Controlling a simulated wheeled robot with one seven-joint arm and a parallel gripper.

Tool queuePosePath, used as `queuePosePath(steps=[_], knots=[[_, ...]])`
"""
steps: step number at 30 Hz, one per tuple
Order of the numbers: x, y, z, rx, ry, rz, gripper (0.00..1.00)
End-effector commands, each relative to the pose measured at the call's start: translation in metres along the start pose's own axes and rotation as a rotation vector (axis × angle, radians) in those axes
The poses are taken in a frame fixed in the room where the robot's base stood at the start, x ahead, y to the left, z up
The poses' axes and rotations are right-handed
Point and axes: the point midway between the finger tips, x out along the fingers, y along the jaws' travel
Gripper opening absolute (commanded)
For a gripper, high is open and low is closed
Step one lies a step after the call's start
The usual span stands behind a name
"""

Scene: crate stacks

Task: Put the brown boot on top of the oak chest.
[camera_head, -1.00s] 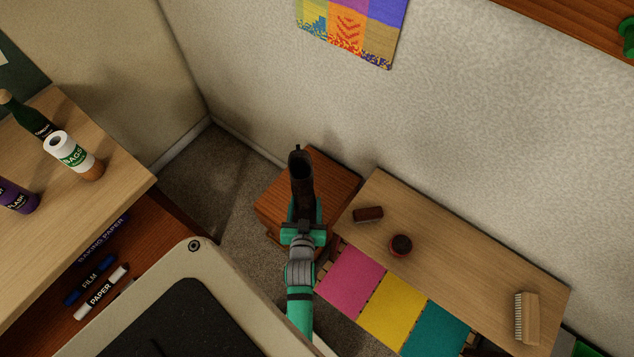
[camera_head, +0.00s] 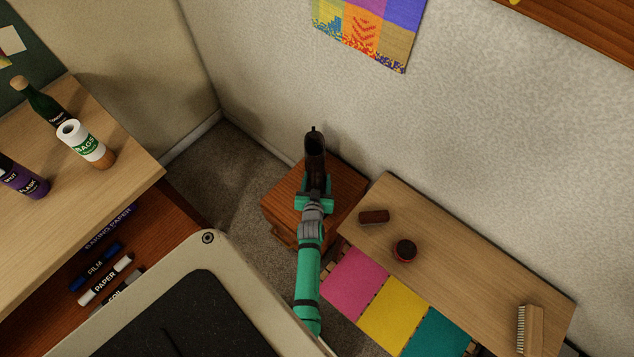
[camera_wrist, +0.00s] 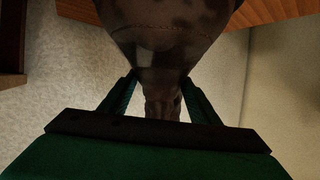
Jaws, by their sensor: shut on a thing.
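The brown boot (camera_head: 315,157) is held in my gripper (camera_head: 314,193), with its open top towards the head camera. My gripper is shut on the boot; in the wrist view the dark boot (camera_wrist: 170,45) fills the upper middle between the two green fingers (camera_wrist: 160,97). The oak chest (camera_head: 283,207) is a small reddish-brown wooden box in the corner by the wall. In the head view the boot and gripper overlap the chest's top; the gap between boot and chest cannot be told. Part of the chest top is hidden behind them.
A light wooden bench (camera_head: 455,265) stands right of the chest, with a brush (camera_head: 529,330), a dark block (camera_head: 374,217) and a round tin (camera_head: 405,250). Coloured panels (camera_head: 355,283) lie along its front. A shelf unit (camera_head: 130,165) with bottles and rolls stands at left.

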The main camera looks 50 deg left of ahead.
Motion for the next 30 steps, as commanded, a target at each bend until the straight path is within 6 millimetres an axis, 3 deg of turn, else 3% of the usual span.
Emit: queuePosePath(steps=[5,16,28,29,30], knots=[[0.009,0.0,0.003,-0.001,0.003,-0.001,0.16],[0.019,0.002,0.029,-0.001,0.003,0.001,0.16],[0.021,0.002,0.032,0.001,0.003,-0.001,0.16],[0.02,0.002,0.034,0.001,0.0,0.001,0.58],[0.02,0.003,0.034,0.001,0.0,0.001,0.68]])
